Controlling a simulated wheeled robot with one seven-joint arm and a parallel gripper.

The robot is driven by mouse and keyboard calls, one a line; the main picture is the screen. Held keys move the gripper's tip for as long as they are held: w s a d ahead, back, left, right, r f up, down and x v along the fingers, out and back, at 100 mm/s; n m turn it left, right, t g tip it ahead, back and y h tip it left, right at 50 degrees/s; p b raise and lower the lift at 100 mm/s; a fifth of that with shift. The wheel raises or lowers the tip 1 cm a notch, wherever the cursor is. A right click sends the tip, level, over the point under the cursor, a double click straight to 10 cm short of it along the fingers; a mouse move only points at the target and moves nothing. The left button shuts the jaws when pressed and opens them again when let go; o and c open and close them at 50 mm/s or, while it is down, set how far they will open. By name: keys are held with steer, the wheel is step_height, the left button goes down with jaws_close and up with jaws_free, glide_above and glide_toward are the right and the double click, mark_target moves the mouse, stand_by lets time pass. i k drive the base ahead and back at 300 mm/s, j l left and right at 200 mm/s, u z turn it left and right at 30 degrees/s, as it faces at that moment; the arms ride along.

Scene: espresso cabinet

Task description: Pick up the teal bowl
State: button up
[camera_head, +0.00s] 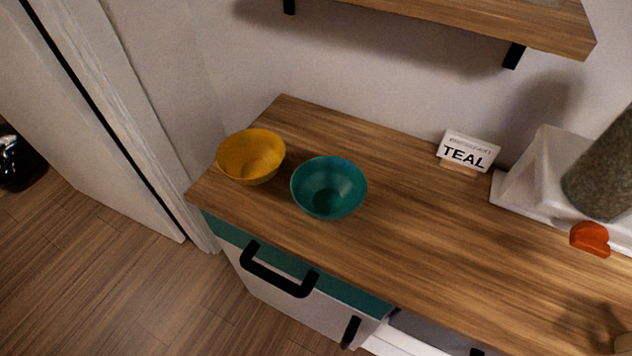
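The teal bowl (329,188) stands upright on the wooden countertop (430,240), close to its front edge. It looks empty. A yellow bowl (251,157) stands just to its left, with a small gap between their rims. My gripper is not in the head view, and nothing touches the teal bowl.
A small sign reading "TEAL" (467,151) stands at the back of the counter. A wooden shelf (480,22) hangs above. The counter right of the teal bowl is clear.

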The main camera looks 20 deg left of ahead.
mark_target(326, 188)
steer(key=i+l+u, duration=0.1)
steer(key=u, duration=0.25)
steer(key=i+l+u, duration=0.2)
steer(key=u, duration=0.2)
steer(key=i+l+u, duration=0.2)
steer(key=u, duration=0.15)
